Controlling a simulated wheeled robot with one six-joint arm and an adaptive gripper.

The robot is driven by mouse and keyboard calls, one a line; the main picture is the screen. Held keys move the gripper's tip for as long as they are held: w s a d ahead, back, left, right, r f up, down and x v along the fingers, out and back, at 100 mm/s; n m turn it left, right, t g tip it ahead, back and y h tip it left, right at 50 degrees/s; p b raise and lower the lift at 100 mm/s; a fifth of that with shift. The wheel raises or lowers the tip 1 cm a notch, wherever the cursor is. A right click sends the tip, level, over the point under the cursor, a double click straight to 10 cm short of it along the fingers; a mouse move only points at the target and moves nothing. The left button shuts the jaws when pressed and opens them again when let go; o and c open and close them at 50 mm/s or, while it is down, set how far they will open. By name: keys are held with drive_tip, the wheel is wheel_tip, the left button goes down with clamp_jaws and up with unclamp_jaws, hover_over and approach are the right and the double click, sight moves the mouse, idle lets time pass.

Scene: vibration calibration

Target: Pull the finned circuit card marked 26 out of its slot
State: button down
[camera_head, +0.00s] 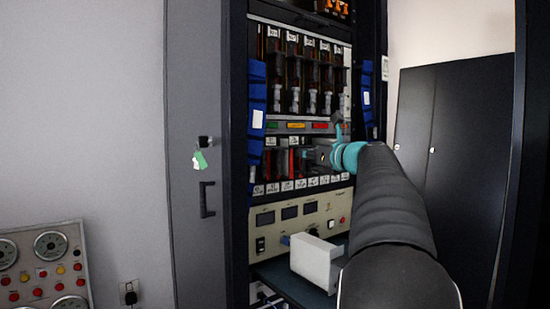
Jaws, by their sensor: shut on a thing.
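A lower row of circuit cards (283,163) stands upright in the open rack, with small white number labels (287,186) along its bottom edge. The numbers are too small to read, so I cannot pick out 26 by its mark. My gripper (311,156) is at the right part of this row, reaching in from the right. It is shut on a card there, which is mostly hidden behind the fingers. I cannot tell how far that card sits in its slot.
An upper row of modules (294,75) and a strip of coloured labels (296,126) are above my gripper. Below are a cream instrument panel (290,225) and a shelf (285,273) with a white box (315,262). The open cabinet door (193,100) stands at left.

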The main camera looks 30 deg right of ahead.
drive_tip(key=shift+s, duration=0.35)
drive_tip(key=s+d, duration=0.1)
drive_tip(key=s, duration=2.1)
drive_tip(key=shift+s+d, duration=0.3)
drive_tip(key=shift+d, duration=0.1)
idle(1.1)
